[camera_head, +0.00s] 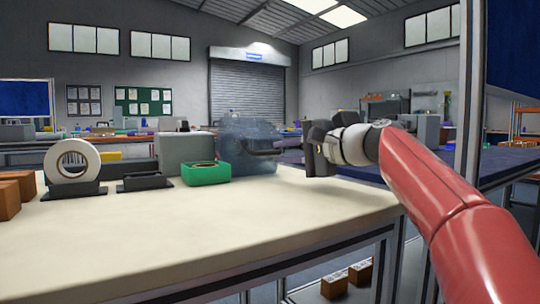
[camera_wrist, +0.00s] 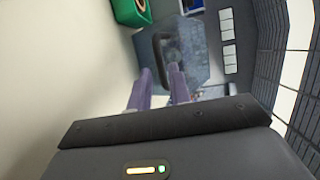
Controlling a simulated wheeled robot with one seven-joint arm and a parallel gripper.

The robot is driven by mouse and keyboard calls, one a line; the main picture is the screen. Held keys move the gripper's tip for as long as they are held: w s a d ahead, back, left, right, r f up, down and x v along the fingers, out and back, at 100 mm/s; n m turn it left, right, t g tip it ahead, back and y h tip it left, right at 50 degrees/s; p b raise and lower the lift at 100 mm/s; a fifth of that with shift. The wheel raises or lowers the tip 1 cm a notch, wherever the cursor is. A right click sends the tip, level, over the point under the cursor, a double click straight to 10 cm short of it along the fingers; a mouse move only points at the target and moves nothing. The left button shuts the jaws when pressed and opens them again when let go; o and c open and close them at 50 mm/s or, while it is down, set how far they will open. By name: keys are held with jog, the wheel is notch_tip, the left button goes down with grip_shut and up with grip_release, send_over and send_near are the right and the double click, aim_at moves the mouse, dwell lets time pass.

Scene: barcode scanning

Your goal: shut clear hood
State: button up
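The clear hood (camera_head: 248,140) is a bluish see-through box at the far right end of the pale bench, beside a grey box. It also fills the upper middle of the wrist view (camera_wrist: 194,62). A dark bar handle (camera_wrist: 160,45) shows on its near face. My gripper (camera_head: 313,152) is to the right of the hood in the head view. In the wrist view my two purple-grey fingers (camera_wrist: 160,76) are apart, and the handle's lower end appears between or just beyond their tips. I cannot tell whether they touch it, nor how far the hood is open.
A green tray (camera_head: 206,173), a grey box (camera_head: 184,150), a black tray (camera_head: 142,182) and a white tape roll (camera_head: 73,161) on a black stand line the bench's back. Brown boxes (camera_head: 12,195) stand at the left. The bench's front (camera_head: 200,220) is clear. A metal post (camera_head: 468,100) rises at right.

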aim_at(269, 153)
jog(key=shift+x, duration=1.95)
grip_shut()
